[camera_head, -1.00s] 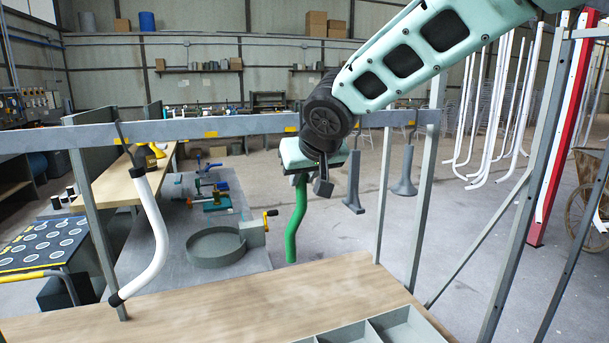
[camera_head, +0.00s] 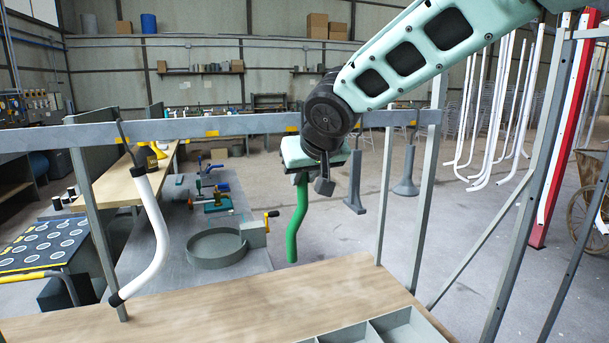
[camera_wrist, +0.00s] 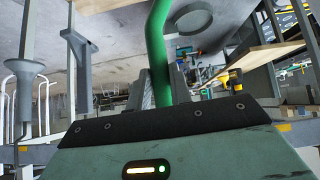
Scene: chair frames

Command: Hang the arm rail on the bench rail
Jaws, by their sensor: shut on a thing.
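A green bent tube, the arm rail (camera_head: 299,220), hangs down from my gripper (camera_head: 302,171), its lower end free in the air above the far side of the wooden bench top. In the wrist view the green tube (camera_wrist: 156,50) runs between the jaws of my gripper (camera_wrist: 163,88), which is shut on it. The grey bench rail (camera_head: 240,126) runs across the head view, with yellow marks along it. My gripper shows just below the rail's line. The tube's upper end is hidden, and I cannot tell whether it touches the rail.
A white bent tube (camera_head: 155,235) with black ends hangs at the left of the bench rail. Grey posts (camera_head: 422,200) stand at the right. The wooden bench top (camera_head: 230,300) is mostly clear, with a grey divided tray (camera_head: 395,325) at its front right.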

